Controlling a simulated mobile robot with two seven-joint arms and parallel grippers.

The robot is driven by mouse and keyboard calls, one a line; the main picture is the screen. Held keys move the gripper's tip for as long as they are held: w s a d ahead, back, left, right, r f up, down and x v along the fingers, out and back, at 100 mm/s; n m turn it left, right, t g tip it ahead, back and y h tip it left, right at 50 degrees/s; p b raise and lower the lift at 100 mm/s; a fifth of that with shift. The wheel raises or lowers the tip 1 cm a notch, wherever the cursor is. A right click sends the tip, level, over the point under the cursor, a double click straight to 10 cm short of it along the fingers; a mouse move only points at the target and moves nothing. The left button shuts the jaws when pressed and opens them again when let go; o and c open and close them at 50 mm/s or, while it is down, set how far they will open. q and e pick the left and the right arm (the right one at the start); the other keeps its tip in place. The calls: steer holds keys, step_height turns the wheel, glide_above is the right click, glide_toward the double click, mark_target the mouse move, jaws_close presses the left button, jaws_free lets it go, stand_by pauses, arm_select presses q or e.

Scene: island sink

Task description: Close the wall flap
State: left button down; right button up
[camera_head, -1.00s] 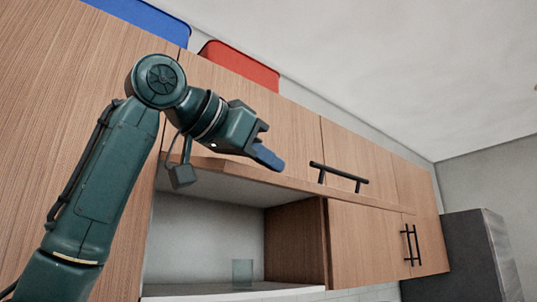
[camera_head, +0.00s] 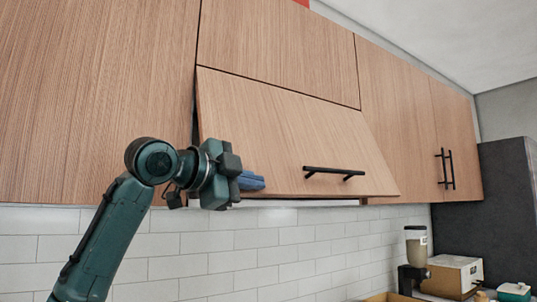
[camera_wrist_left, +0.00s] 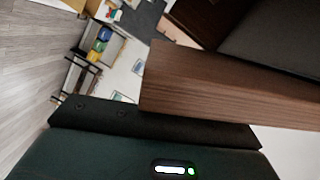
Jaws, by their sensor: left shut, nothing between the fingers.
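The wall flap (camera_head: 285,135) is a wooden cupboard door hinged along its top edge. It hangs down with its lower edge tilted a little outward, leaving a dark gap at its left side. A black bar handle (camera_head: 333,173) sits near its lower edge. My left gripper (camera_head: 254,182), with blue fingers, is shut and empty at the flap's lower left, in front of its face; contact cannot be told. In the left wrist view a brown wooden panel edge (camera_wrist_left: 225,90) lies close to the gripper. The cupboard's inside is hidden in the head view. My right gripper is not in view.
Closed wooden cupboards flank the flap, the right one with black handles (camera_head: 445,169). White tiles (camera_head: 290,255) cover the wall below.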

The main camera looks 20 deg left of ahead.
arm_select(q)
steer(key=w+a, duration=0.1)
steer(key=w+a+f, duration=0.1)
steer(key=a, duration=0.1)
steer(key=shift+f+p, duration=0.15)
steer(key=shift+p, duration=0.2)
steer(key=shift+w+a+f, duration=0.2)
steer(key=shift+w+a, duration=0.15)
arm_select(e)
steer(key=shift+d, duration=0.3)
